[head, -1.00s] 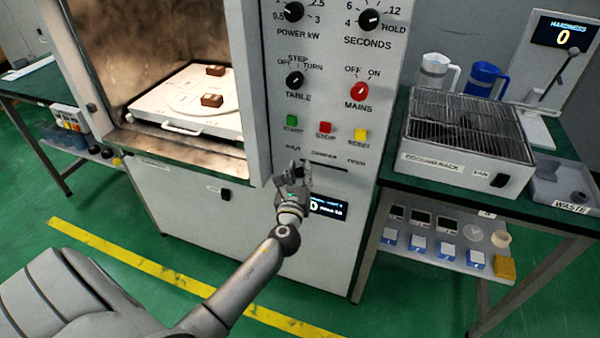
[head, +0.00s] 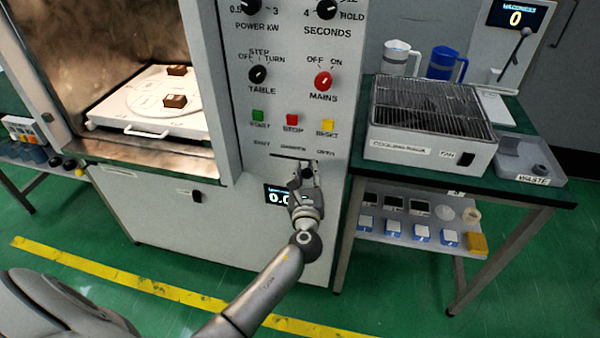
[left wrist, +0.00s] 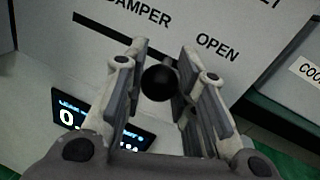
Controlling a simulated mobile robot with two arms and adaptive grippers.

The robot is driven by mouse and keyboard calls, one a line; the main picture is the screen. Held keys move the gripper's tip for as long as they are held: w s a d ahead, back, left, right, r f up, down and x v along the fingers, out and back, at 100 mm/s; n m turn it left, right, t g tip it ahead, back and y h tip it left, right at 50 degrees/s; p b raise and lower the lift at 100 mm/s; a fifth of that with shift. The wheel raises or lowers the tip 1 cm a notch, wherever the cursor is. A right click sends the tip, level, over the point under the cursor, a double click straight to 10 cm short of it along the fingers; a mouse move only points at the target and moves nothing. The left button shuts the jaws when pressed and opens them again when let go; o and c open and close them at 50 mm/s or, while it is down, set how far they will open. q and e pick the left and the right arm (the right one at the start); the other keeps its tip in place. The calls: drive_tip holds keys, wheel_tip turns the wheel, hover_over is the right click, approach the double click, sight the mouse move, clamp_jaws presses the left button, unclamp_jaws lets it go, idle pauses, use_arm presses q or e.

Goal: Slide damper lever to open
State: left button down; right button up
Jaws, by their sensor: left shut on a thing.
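The damper lever's round black knob (left wrist: 159,83) sits between the two fingers of my left gripper (left wrist: 160,75) in the left wrist view. In the head view my left gripper (head: 306,175) is at the machine's front panel, shut on the lever. The dark damper slot (left wrist: 120,45) runs from the upper left towards the fingers. The lever is at the right part of the slot, just below the "OPEN" label (left wrist: 217,47). The slot's right end is hidden behind the fingers. My right gripper is not in view.
Green (head: 258,116), red (head: 292,120) and yellow (head: 326,125) buttons are just above the slot. A lit display (head: 277,195) is left of my gripper. A bench with a cooling rack (head: 430,140) stands to the right. The microwave chamber holds a white tray (head: 110,115).

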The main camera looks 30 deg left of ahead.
use_arm(q)
drive_tip(key=shift+d, duration=0.25)
drive_tip(key=c, duration=1.1)
unclamp_jaws()
drive_tip(key=shift+w+d, duration=0.1)
drive_tip(key=shift+c, duration=0.2)
drive_tip(key=shift+s, duration=0.25)
drive_tip(key=v, duration=1.1)
drive_tip(key=shift+s, duration=0.25)
drive_tip(key=shift+d, duration=0.15)
